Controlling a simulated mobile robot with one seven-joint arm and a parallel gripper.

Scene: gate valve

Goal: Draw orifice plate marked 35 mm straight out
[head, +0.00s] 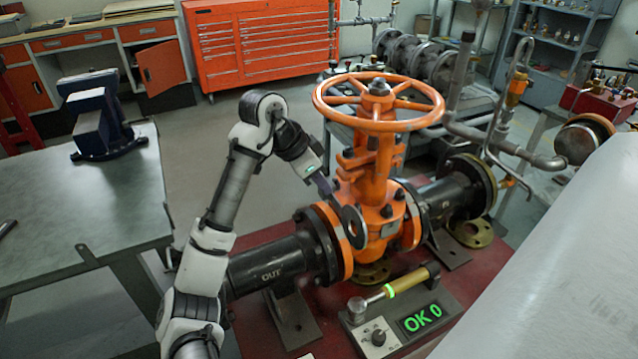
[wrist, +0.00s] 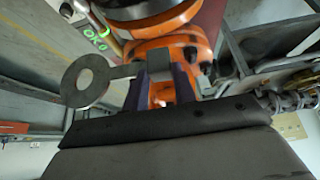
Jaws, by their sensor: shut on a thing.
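The orifice plate is a thin grey ring with a flat handle, seen in the head view (head: 352,226) and the wrist view (wrist: 73,76). My gripper (head: 324,187) is shut on its handle; its fingers also show in the wrist view (wrist: 158,78). The whole ring and its hole show, in front of the orange valve body and apart from the pipe joint as far as I can tell. No 35 mm marking is readable. The orange gate valve (head: 372,165) with its handwheel (head: 378,100) stands behind, between the flanges.
A black pipe marked OUT (head: 272,268) runs left from the valve. A control box (head: 405,322) with a green "OK 0" display and a yellow-handled tool (head: 405,283) sits in front. A workbench (head: 85,195) with a blue vise (head: 97,118) stands left.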

